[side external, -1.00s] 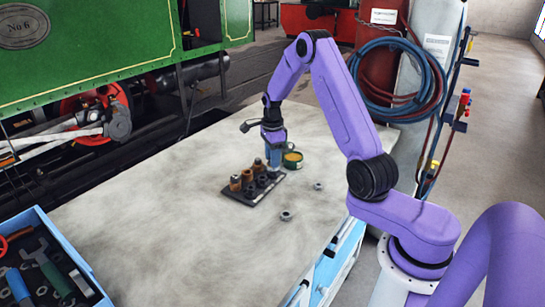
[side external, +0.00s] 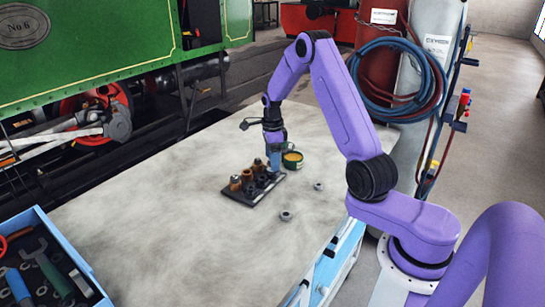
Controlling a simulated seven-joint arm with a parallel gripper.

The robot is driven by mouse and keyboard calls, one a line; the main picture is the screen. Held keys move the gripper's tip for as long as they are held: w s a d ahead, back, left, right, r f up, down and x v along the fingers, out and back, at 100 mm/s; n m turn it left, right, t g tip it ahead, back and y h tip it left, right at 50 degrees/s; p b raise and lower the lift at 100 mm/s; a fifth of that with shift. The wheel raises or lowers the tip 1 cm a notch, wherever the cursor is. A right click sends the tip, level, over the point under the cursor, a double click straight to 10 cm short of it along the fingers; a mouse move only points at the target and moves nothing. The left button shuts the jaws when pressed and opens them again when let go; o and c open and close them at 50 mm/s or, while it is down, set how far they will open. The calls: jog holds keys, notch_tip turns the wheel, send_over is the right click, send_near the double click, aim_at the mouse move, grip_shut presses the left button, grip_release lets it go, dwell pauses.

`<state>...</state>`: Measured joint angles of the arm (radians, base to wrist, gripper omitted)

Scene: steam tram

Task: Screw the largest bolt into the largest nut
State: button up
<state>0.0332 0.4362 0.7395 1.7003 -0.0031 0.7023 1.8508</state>
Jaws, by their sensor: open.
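A dark rectangular tray (side external: 234,194) lies on the pale worktop. Brown upright bolts (side external: 235,183) and dark nuts (side external: 252,192) stand on it, too small to rank by size. Two loose nuts lie on the worktop, one in front of the tray (side external: 286,215) and one to its right (side external: 318,186). My gripper (side external: 275,165) points down over the tray's far right end. It is open. Its fingertips are close to the parts there, and I cannot tell whether they touch any. The gripper partly hides that end of the tray.
A blue toolbox (side external: 45,230) with tools is at the lower left. The worktop (side external: 165,220) left and front of the tray is clear.

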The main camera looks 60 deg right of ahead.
jog(key=shift+r, duration=0.15)
jog(key=shift+r, duration=2.35)
